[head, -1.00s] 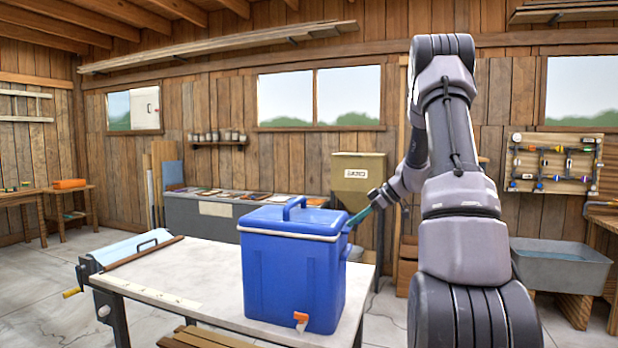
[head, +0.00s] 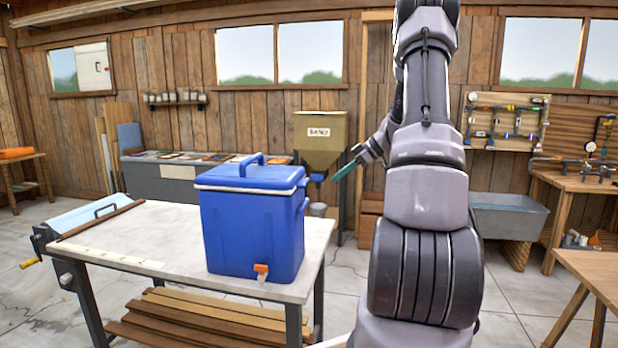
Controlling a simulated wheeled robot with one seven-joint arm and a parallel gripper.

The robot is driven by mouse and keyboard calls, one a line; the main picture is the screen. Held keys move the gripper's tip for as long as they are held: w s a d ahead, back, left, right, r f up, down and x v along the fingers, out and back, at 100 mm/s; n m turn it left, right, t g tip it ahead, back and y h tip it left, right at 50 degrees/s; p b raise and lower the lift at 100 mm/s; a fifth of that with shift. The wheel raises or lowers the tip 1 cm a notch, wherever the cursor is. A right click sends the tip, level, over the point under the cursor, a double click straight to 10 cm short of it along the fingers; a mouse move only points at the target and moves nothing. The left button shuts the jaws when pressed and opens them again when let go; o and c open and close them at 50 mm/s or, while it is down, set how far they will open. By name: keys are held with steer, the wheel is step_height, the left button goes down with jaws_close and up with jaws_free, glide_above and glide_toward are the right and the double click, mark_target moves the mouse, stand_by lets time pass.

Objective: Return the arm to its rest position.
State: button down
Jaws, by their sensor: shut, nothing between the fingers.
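My gripper (head: 345,171) shows in the head view just right of the blue cooler, in front of the sand hopper. Its teal fingers point down and to the left. They are shut with nothing between them. My arm rises in the right half of the view, and its top is cut off by the upper edge. The gripper is apart from the cooler, with a gap between them.
The blue cooler (head: 250,225), lid shut and with an orange spigot, stands on the white table (head: 150,235). A sand hopper (head: 320,140) stands behind. A grey tub (head: 508,215) and a wooden workbench (head: 590,275) are at the right. Open floor lies between.

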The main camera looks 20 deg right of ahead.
steer(key=s+a+r+m+g+h, duration=0.25)
steer(key=s+a+r+m, duration=0.25)
steer(key=s+a+r, duration=0.65)
steer(key=s+a+r+m+t+h, duration=0.2)
steer(key=s+a+m, duration=0.3)
steer(key=s, duration=0.4)
steer(key=s+a+r+m+t+h, duration=0.1)
steer(key=s+a+r+m+t, duration=0.1)
steer(key=s+a+m, duration=0.3)
steer(key=s+r, duration=0.1)
steer(key=s, duration=0.3)
steer(key=shift+s+h, duration=0.15)
steer(key=shift+h, duration=0.2)
